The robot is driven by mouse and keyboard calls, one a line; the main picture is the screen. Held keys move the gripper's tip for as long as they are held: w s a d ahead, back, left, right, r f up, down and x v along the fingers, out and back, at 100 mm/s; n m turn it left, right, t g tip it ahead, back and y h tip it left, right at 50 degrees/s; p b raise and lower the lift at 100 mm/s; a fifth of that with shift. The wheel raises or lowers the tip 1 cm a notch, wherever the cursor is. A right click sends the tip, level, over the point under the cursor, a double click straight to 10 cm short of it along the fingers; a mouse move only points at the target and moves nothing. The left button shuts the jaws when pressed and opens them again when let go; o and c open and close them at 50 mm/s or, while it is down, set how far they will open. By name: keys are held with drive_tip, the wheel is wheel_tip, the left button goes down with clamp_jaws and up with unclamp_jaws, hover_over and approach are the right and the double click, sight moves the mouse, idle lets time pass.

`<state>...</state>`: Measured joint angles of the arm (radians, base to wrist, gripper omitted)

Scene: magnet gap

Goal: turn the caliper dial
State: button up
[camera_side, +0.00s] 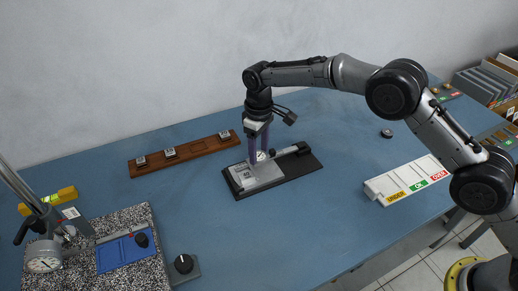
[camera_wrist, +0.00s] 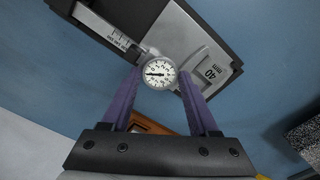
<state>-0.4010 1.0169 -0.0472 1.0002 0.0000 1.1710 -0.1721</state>
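The caliper dial (camera_side: 262,156) is a small round white face with black marks, and it also shows in the wrist view (camera_wrist: 160,73) with a dark needle. It sits on a caliper with a ruled beam (camera_wrist: 103,33), beside a silver block (camera_wrist: 205,62) marked 40 mm. Both rest on a black base plate (camera_side: 309,163). My gripper (camera_side: 259,157) points down over the dial. Its purple fingers stand on either side of the dial in the wrist view (camera_wrist: 161,74), with a narrow gap seeming to show at each side. Contact is hard to judge.
A wooden rack (camera_side: 190,153) with small blocks lies behind on the left. A white tray (camera_side: 405,180) with coloured labels is at right. A dial gauge stand (camera_side: 43,258) on a speckled plate (camera_side: 125,218) is at front left. The blue table between is mostly clear.

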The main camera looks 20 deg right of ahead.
sight(259, 156)
drive_tip(key=o, duration=0.3)
wheel_tip(259, 156, up, 14)
drive_tip(key=shift+f, duration=0.1)
idle(0.5)
idle(0.9)
